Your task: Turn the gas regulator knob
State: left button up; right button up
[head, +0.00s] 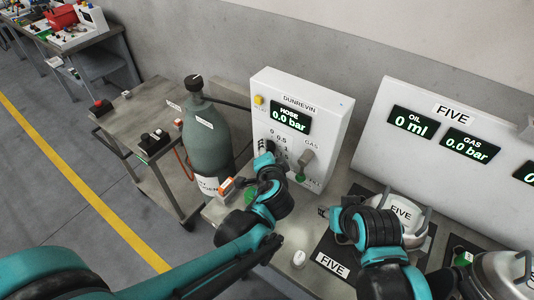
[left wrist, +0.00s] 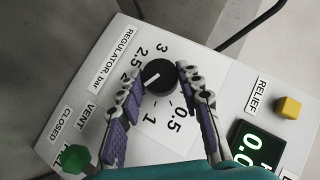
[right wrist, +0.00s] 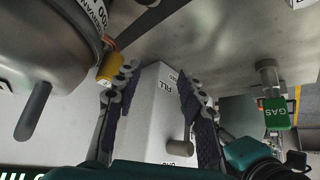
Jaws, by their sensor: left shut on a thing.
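The gas regulator knob (left wrist: 160,77) is round and black with a white pointer mark, on a white panel printed with a bar scale. My left gripper (left wrist: 159,76) has a finger on each side of the knob and is shut on it. The pointer mark lies toward the left in the left wrist view; its exact reading is unclear. In the head view my left gripper (head: 264,158) is at the lower left of the white panel box (head: 334,112) and hides the knob. The hose display (head: 290,118) reads 0.0 bar. My right gripper (right wrist: 150,82) is open and empty.
A green gas cylinder (head: 207,140) stands left of the panel box. The panel also carries a yellow relief button (left wrist: 289,107) and a green knob (left wrist: 75,158). A white board (head: 440,135) with oil and gas displays stands to the right.

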pick_arm(q)
jog(key=shift+f+t+b, duration=0.1)
jog(key=shift+t+b, duration=0.2)
dwell(0.4)
jog(key=o, duration=1.2)
jog(key=shift+c, duration=0.2)
jog(key=shift+s, duration=0.1)
jog(key=v, duration=1.2)
jog(key=shift+d, duration=0.2)
